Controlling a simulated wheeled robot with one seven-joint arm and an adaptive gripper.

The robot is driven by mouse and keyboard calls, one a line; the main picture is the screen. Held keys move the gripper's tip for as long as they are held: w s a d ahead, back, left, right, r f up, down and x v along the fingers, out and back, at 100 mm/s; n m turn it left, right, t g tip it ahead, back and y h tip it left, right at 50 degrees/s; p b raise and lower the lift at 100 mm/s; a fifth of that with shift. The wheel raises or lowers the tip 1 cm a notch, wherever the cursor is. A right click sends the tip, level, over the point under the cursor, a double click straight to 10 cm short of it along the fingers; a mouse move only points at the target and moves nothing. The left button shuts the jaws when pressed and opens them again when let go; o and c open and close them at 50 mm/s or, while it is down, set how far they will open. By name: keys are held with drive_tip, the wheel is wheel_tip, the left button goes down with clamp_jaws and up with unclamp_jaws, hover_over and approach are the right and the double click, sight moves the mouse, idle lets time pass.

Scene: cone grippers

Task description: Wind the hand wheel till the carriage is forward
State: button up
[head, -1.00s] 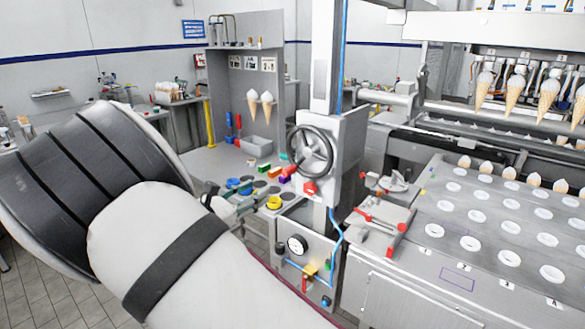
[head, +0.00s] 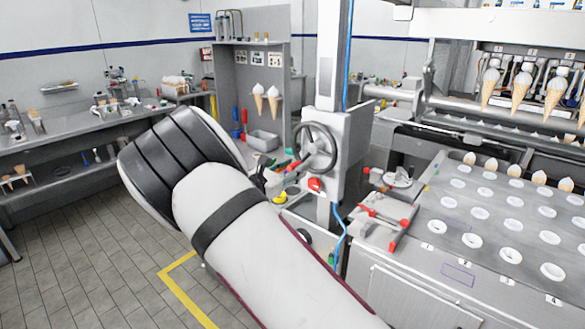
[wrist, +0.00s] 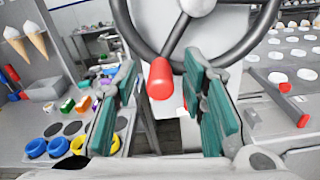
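The hand wheel (head: 316,148) is a dark grey ring with spokes on a grey upright housing, in the middle of the head view. In the wrist view the wheel (wrist: 141,46) fills the top, and the red knob (wrist: 160,79) hangs between the fingers of my gripper (wrist: 165,105). The green finger pads are spread apart on either side of the knob, without visible contact. In the head view my arm hides most of the gripper. I cannot make out the carriage for certain.
A machine bed with rows of white cone holders (head: 510,257) stands at the right, with a red-handled grey fixture (head: 385,222) at its near corner. Blue and yellow rings (wrist: 33,148) and coloured blocks lie on a bench left of the wheel. Floor is free at lower left.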

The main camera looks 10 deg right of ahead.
clamp_jaws()
drive_tip(key=shift+w+a+r+m, duration=0.1)
drive_tip(key=shift+w+r+m, duration=0.1)
drive_tip(key=shift+m, duration=0.2)
idle(0.4)
